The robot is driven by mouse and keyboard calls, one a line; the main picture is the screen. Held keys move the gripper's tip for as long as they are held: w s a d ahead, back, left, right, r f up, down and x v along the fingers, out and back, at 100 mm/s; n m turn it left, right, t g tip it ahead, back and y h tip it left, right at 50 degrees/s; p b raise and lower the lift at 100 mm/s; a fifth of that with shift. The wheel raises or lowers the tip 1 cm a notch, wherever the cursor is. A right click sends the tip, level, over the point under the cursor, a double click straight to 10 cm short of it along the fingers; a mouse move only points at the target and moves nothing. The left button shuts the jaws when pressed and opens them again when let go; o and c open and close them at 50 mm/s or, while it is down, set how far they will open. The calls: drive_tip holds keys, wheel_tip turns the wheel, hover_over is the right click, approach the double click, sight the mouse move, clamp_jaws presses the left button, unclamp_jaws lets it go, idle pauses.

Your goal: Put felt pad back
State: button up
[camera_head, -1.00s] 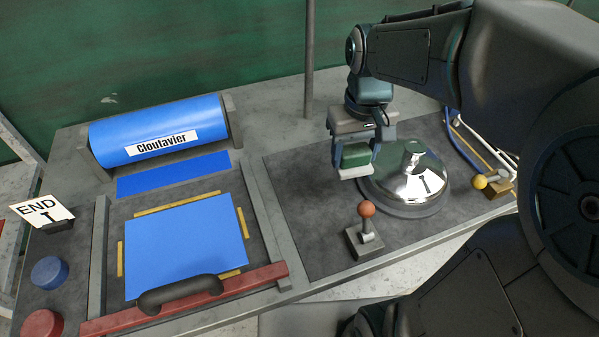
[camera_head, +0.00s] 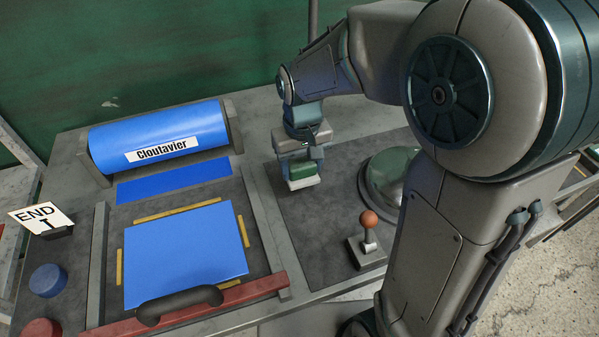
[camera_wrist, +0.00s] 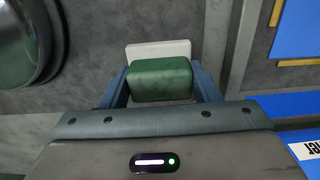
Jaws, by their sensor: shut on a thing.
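The felt pad is a green block (camera_wrist: 160,80) with a white layer (camera_wrist: 158,51) under it. In the head view the green block (camera_head: 304,171) hangs below my wrist, with the white layer facing down. My gripper (camera_wrist: 160,82) is shut on the green block, with one blue finger on each side. It is over the left part of the dark mat (camera_head: 314,232), left of the shiny metal dish cover (camera_head: 377,178). I cannot tell whether the pad touches the mat.
A small lever with an orange ball (camera_head: 368,219) stands in front of the dish cover. Left of a grey rail (camera_head: 262,217) are a blue sheet (camera_head: 184,255), a blue roll (camera_head: 160,140) and a red bar with a dark handle (camera_head: 180,303). My arm hides the right part of the bench.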

sight(300, 178)
drive_tip(key=shift+w+a+f, duration=0.1)
drive_tip(key=shift+a+f, duration=0.05)
drive_tip(key=shift+f, duration=2)
drive_tip(key=shift+f, duration=0.15)
drive_tip(key=o, duration=0.9)
